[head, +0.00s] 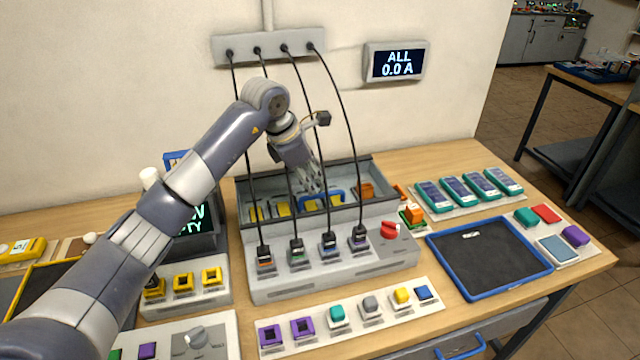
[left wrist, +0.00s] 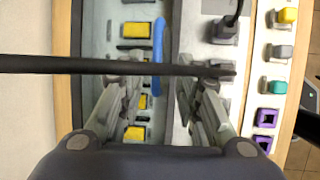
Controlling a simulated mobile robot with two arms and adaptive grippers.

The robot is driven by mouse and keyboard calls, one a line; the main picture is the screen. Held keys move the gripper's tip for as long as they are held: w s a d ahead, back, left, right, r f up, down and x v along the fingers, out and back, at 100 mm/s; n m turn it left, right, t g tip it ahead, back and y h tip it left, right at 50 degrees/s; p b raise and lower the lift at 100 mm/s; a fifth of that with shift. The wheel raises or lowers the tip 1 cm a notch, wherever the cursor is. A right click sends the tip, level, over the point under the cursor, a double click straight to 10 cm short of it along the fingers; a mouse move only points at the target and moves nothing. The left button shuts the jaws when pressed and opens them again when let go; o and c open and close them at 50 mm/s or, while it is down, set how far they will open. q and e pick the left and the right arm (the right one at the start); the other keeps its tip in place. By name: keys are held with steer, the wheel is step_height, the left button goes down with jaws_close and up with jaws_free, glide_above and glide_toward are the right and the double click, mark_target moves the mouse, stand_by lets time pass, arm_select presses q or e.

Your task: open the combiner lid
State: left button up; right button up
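The combiner (head: 330,275) is a light grey box on the bench with several black cables plugged into its front. Behind the plugs lies its recessed bay, with yellow and orange parts showing, apparently through a clear lid. A blue handle (head: 336,194) lies along the bay's front side; it also shows in the left wrist view (left wrist: 158,55). The lid looks closed, but its clear pane is hard to make out. My left gripper (head: 312,188) is above the bay by the handle. Its fingers (left wrist: 160,100) are open on either side of the handle's line, apparently empty.
A black cable (left wrist: 100,66) crosses in front of my left fingers. A red rotary switch (head: 390,230) sits on the combiner's right. A wall display (head: 395,63) reads "ALL 0.0 A". A blue-rimmed tray (head: 490,257) and teal meters (head: 470,190) stand right.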

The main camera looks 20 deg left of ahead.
mark_target(320, 195)
arm_select(q)
steer(key=x, duration=0.3)
steer(key=shift+w+f+p, duration=0.2)
steer(key=shift+p, duration=0.2)
steer(key=x, duration=0.2)
steer(key=shift+w+f, duration=0.1)
steer(key=shift+f, duration=0.25)
steer(key=shift+c, duration=1.1)
steer(key=c, duration=0.4)
jaws_close()
arm_select(e)
steer(key=shift+w+a+r, duration=0.1)
steer(key=shift+a+r, duration=0.05)
steer(key=shift+r, duration=0.3)
steer(key=shift+w+a+r, duration=0.1)
steer(key=shift+a+r, duration=0.05)
steer(key=shift+r, duration=0.3)
